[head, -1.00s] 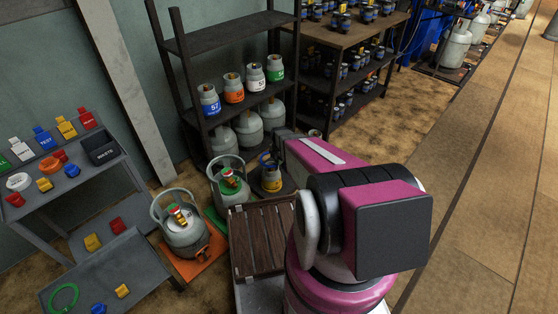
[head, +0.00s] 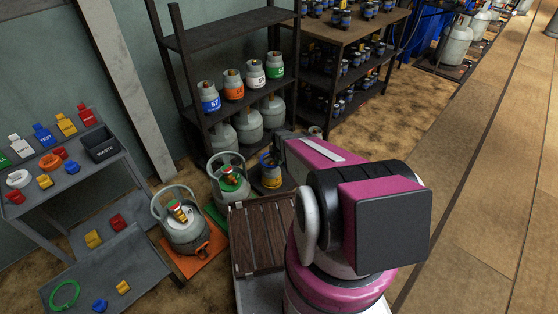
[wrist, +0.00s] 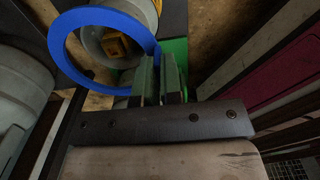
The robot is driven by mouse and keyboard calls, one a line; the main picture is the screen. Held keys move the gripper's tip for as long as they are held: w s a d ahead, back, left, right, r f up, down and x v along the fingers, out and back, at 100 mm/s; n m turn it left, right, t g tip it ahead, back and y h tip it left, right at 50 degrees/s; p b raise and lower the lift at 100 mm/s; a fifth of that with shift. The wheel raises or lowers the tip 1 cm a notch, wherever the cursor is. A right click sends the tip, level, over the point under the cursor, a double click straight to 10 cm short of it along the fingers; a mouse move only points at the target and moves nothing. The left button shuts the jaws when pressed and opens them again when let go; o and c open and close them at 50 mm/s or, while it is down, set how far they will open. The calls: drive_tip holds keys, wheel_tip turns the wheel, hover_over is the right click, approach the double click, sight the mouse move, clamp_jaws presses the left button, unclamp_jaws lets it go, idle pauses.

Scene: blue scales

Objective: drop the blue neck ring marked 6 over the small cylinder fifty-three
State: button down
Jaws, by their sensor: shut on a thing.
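A blue neck ring (wrist: 62,51) is held at its edge between the fingers of my gripper (wrist: 160,88) in the wrist view. Its mark 6 is not visible. Beyond it shows a small grey cylinder (wrist: 144,9) with a yellow valve. The ring seems above this cylinder and offset to the left, and the valve shows through its opening. In the head view, a small cylinder (head: 271,178) with a yellow band stands beside my arm, with blue at its top. No number on it is readable. My arm hides most of my gripper there.
A grey cylinder with a green collar (head: 230,182) stands close to the left. Another cylinder (head: 183,229) stands on an orange mat. A dark shelf (head: 235,112) with several labelled cylinders rises behind. A wooden slatted crate (head: 256,236) lies in front. A table with coloured tags (head: 95,172) is at left.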

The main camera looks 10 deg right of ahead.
drive_tip(key=shift+f, duration=2.25)
drive_tip(key=c, duration=1.2)
unclamp_jaws()
drive_tip(key=shift+r, duration=0.2)
drive_tip(key=shift+r, duration=3.55)
